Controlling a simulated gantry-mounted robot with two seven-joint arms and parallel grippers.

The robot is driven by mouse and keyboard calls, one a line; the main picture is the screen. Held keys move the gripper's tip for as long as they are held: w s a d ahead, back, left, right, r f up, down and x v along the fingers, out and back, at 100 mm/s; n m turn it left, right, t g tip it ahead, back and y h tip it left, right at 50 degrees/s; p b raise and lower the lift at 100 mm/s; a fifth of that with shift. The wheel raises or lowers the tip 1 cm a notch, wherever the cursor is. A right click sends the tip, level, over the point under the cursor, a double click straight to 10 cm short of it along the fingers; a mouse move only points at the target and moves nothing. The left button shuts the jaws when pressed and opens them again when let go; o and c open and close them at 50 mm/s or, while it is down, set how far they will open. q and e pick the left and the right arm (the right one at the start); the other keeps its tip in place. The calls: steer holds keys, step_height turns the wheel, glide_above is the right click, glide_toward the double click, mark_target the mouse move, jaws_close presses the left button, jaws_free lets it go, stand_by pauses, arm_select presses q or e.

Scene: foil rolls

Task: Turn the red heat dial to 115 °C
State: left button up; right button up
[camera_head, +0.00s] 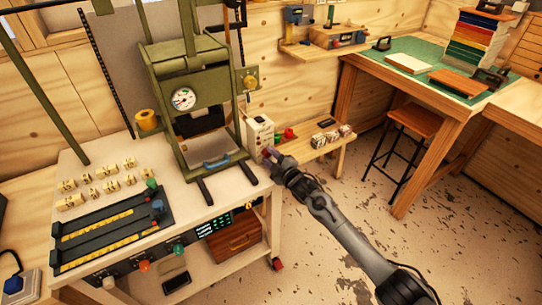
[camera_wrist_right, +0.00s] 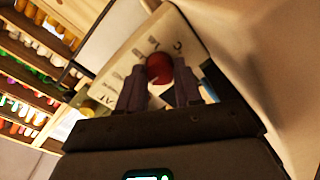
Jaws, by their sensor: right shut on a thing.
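The red heat dial (camera_wrist_right: 160,67) is a round knob on the face of a cream control box (camera_head: 259,131). In the right wrist view the box face (camera_wrist_right: 133,58) carries dark printed marks around the dial, too blurred to read as temperatures. My right gripper (camera_head: 269,154) is at the lower front of the box. In the right wrist view its two fingers (camera_wrist_right: 160,88) are on either side of the dial, shut on it. In the head view the dial is hard to make out behind the fingertips. My left gripper is not in view.
A green press (camera_head: 184,55) with a round gauge (camera_head: 183,99) stands left of the box on a pale bench (camera_head: 225,185). Brass type pieces and a dark rack (camera_head: 112,228) lie on the bench. A small shelf (camera_head: 322,148) with small pots is beside the box.

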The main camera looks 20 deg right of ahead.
steer(key=m, duration=0.3)
steer(key=shift+f+m, duration=0.1)
steer(key=shift+m, duration=0.3)
stand_by(0.4)
steer(key=o, duration=1)
steer(key=shift+o, duration=0.2)
steer(key=shift+s+p, duration=0.15)
steer(key=shift+p, duration=0.2)
